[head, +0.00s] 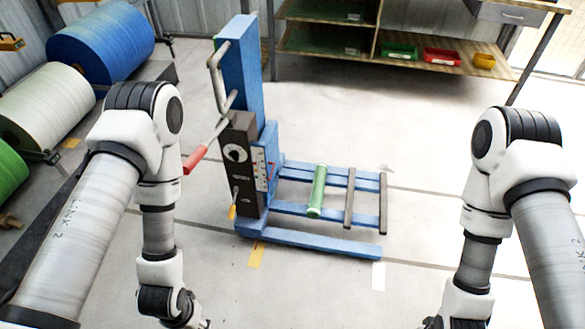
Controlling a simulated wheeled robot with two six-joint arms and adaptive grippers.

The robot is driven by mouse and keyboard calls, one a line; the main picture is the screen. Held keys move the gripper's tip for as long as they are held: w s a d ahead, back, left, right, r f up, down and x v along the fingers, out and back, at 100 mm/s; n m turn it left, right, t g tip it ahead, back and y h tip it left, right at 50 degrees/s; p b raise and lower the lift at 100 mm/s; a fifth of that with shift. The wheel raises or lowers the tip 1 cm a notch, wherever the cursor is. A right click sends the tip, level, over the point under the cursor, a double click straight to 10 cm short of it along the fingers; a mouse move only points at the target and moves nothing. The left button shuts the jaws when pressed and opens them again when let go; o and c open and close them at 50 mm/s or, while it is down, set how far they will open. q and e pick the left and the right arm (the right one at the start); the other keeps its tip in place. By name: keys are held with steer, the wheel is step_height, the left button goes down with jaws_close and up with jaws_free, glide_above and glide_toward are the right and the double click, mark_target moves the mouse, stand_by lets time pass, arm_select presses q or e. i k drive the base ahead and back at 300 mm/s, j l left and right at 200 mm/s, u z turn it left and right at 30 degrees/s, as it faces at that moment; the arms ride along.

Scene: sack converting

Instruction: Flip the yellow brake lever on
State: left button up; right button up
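The yellow brake lever (232,212) is a small lever with a yellow grip. It hangs low on the dark front panel (238,160) of a blue upright machine, its grip pointing down. My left arm comes down to the left of the machine and my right arm stands well to its right. Both arms run out at the bottom edge of the head view, so neither gripper's fingers show. Nothing of mine touches the lever.
A red-handled crank (196,159) sticks out left above the yellow lever. The machine's low blue frame (320,244) extends right, carrying a green roller (317,190). Large rolls, including a blue one (100,42), stand at left. A shelf (450,62) stands behind. Floor at right is clear.

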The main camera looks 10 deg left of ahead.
mark_target(232, 214)
steer(key=i+j, duration=0.2)
steer(key=j, duration=0.15)
steer(key=i+j, duration=0.2)
steer(key=i+j+z, duration=0.1)
steer(key=j, duration=0.35)
steer(key=i, duration=0.1)
